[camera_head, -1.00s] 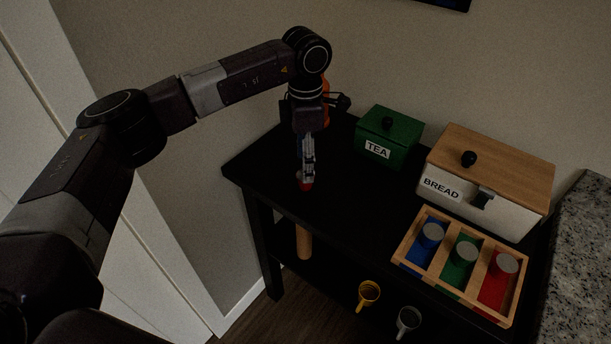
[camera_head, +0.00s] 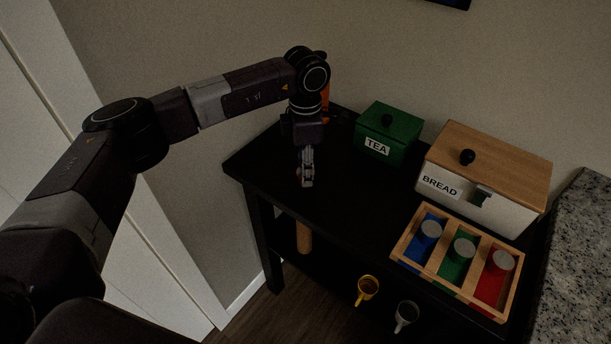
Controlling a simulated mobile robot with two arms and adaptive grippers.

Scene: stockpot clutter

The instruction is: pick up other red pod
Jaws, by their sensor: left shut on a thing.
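My left gripper (camera_head: 307,180) points down over the left part of the black table and is shut on the red pod. The pod is almost wholly hidden by the fingers, and I cannot tell whether it is clear of the tabletop. Another red pod (camera_head: 503,261) with a grey top stands in the red compartment of the wooden tray (camera_head: 459,291) at the right. My right gripper is not in view.
The tray also holds a blue pod (camera_head: 430,231) and a green pod (camera_head: 463,248). A green TEA box (camera_head: 388,133) and a BREAD box (camera_head: 487,175) stand at the back. A yellow mug (camera_head: 367,288) and a grey mug (camera_head: 405,314) are lower down, below the tray.

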